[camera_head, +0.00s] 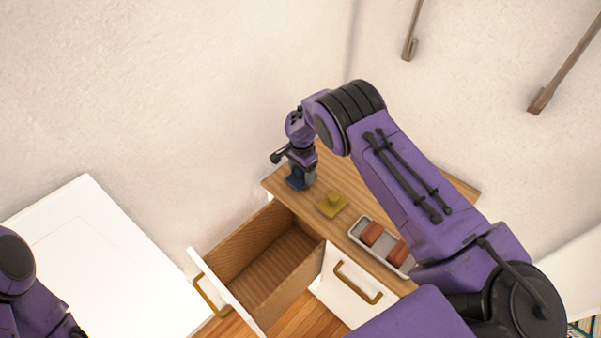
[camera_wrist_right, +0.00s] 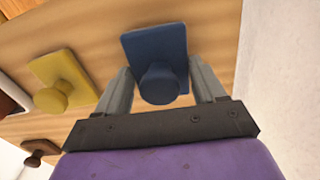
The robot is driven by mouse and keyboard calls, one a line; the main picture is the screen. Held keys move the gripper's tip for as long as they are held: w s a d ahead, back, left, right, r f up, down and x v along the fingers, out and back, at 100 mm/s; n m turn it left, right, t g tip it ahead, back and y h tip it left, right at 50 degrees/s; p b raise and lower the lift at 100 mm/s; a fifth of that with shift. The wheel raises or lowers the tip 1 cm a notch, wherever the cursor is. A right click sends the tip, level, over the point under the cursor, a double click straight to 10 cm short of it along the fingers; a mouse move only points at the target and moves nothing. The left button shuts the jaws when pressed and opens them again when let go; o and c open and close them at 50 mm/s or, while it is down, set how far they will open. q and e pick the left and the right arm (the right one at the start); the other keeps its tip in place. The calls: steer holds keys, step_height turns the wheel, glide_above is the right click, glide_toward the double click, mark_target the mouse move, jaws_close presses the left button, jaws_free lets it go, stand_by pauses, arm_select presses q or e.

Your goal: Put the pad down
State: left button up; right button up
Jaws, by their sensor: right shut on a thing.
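The blue pad (camera_wrist_right: 153,50) is a flat square with a round knob. In the right wrist view the knob sits between the two fingers of my right gripper (camera_wrist_right: 160,88), which is shut on it. In the head view my right gripper (camera_head: 300,172) holds the blue pad (camera_head: 298,184) at the far left end of the wooden top (camera_head: 272,180). The pad is at or just above the wood; I cannot tell if it touches. My left arm shows at the lower left of the head view, but its gripper is out of frame.
A yellow knobbed pad (camera_head: 332,205) lies beside the blue one. Beyond it is a grey tray (camera_head: 355,229) with reddish blocks. An open drawer (camera_head: 272,262) looks empty. A dark brown knobbed piece (camera_wrist_right: 40,149) shows in the wrist view. A wall stands close behind.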

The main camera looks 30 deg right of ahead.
steer(key=shift+f, duration=0.6)
steer(key=o, duration=0.9)
steer(key=shift+o, duration=0.2)
steer(key=shift+f, duration=0.1)
steer(key=shift+r, duration=0.25)
steer(key=r+b, duration=0.1)
steer(key=r, duration=0.2)
steer(key=r+b, duration=0.1)
steer(key=r, duration=0.6)
steer(key=shift+s+b, duration=0.35)
steer(key=shift+b, duration=0.05)
